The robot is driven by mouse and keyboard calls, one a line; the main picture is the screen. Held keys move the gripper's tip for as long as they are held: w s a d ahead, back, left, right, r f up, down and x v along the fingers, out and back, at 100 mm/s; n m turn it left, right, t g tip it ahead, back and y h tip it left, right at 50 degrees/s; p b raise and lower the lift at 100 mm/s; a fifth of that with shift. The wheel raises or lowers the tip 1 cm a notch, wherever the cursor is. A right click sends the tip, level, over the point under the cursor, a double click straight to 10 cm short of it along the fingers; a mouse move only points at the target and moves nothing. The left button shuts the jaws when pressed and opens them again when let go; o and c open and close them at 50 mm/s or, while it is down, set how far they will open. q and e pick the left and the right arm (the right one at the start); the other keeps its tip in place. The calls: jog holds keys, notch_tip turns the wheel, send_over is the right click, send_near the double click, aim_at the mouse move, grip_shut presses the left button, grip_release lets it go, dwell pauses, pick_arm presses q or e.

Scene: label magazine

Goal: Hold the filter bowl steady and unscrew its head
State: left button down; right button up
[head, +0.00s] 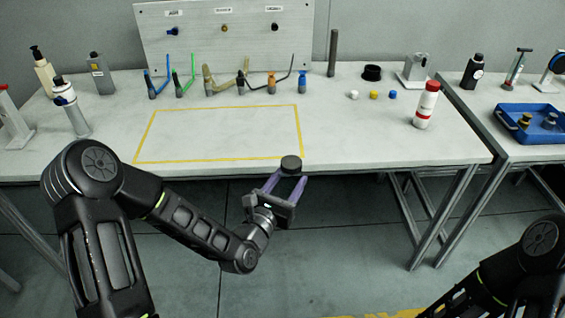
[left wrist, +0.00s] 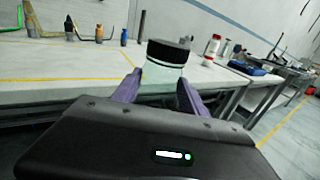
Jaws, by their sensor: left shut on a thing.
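The filter bowl (left wrist: 162,72) is a clear, pale cylinder with a dark ribbed head (left wrist: 168,52) on top. The head also shows as a dark round cap in the head view (head: 291,163). My left gripper (head: 288,182) is shut on the bowl, with one purple finger on each side. It holds the bowl roughly upright, in front of the table's front edge. The head sits above the fingers, uncovered. The fingers hide part of the bowl. My right arm shows at the lower right of the head view, but its gripper is out of view.
The white table (head: 380,150) has a yellow taped rectangle with a clear middle. Several tools and a panel (head: 225,40) stand behind it. A red-capped white bottle (head: 427,105) stands near the right end. A blue tray (head: 535,125) lies on the adjoining table.

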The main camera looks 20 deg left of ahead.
pick_arm(q)
jog(key=s+d+f+m+g+h, duration=0.4)
jog(key=s+d+h, duration=0.4)
jog(key=d, duration=0.3)
jog(key=shift+d+f+m, duration=0.3)
jog(key=shift+f+m, duration=0.25)
jog(key=shift+m, duration=0.45)
